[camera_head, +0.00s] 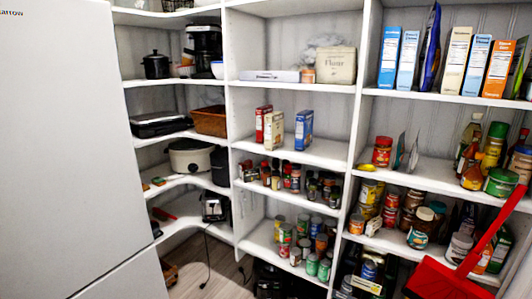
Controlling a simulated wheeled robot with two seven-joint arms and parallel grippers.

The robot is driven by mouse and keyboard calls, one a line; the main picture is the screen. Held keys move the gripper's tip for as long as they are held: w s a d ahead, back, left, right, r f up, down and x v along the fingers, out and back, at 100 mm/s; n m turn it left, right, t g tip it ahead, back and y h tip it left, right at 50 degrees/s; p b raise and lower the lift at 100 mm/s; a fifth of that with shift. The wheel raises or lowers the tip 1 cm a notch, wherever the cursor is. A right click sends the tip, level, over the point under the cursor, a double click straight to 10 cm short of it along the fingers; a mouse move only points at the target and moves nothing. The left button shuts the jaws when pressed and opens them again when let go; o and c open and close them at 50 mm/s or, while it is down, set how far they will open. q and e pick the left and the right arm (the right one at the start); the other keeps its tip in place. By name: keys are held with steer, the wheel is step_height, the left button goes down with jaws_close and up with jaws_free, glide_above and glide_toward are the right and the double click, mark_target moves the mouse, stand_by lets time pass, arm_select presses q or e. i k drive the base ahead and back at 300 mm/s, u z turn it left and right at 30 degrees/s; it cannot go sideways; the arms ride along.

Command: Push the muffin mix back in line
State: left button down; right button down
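Three small boxes stand upright on the middle bay's shelf: a red box (263,124), a cream box (274,131) and a blue box (303,130). The cream box stands further forward than the red one, nearer the shelf's (325,150) front edge. The blue box stands apart to the right, with a gap between it and the cream box. The labels are too small to read, so I cannot tell which is the muffin mix. Neither of my grippers is in view.
A large white fridge-like block (65,150) fills the left side. A red long-handled dustpan (440,281) stands in front of the right shelves. Jars and cans (290,178) crowd the shelves below the boxes. A flour bag (335,65) sits above them. A strip of wooden floor (205,265) shows.

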mark_target(274, 121)
steer(key=u, duration=0.45)
steer(key=i, duration=0.55)
steer(key=u, duration=0.85)
steer(key=i, duration=1.6)
steer(key=z, duration=0.65)
